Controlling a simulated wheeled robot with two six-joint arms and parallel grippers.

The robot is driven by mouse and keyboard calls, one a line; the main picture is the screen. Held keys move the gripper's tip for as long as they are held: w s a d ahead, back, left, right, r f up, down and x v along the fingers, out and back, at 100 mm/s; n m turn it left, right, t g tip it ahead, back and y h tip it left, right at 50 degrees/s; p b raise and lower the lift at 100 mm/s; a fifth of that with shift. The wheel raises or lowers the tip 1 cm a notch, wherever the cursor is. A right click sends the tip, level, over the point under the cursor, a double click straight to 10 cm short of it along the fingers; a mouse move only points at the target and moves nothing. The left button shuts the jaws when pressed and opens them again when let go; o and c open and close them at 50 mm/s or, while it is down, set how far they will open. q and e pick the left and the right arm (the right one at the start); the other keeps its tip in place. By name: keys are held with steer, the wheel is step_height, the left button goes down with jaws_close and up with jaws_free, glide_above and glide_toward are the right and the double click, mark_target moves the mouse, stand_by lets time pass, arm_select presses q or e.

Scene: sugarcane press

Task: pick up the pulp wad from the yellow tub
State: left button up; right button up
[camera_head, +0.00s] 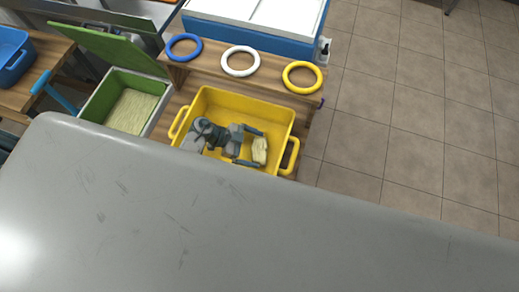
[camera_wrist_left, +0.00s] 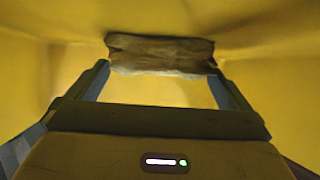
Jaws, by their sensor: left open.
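The yellow tub (camera_head: 219,98) stands on a wooden bench, its near side hidden by a large grey surface. The pulp wad (camera_head: 260,151) is a pale, rough lump inside the tub towards its right end. My left gripper (camera_head: 256,148) is inside the tub, with its two fingers apart and pointing right at the wad. In the left wrist view the wad (camera_wrist_left: 160,54) lies across the front of the open fingers (camera_wrist_left: 158,82), close to both fingertips. I cannot tell if the fingers touch it. My right gripper is not in view.
Blue, white (camera_head: 240,61) and yellow rings lie on the bench behind the tub. A green bin (camera_head: 97,105) with an open lid and pale contents stands at left. A blue tub (camera_head: 12,58) is further left. The grey surface (camera_head: 200,225) fills the foreground. Tiled floor is clear at right.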

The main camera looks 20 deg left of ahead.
arm_select(q)
steer(key=shift+x, duration=1.2)
steer(key=c, duration=0.7)
steer(key=shift+r, duration=0.1)
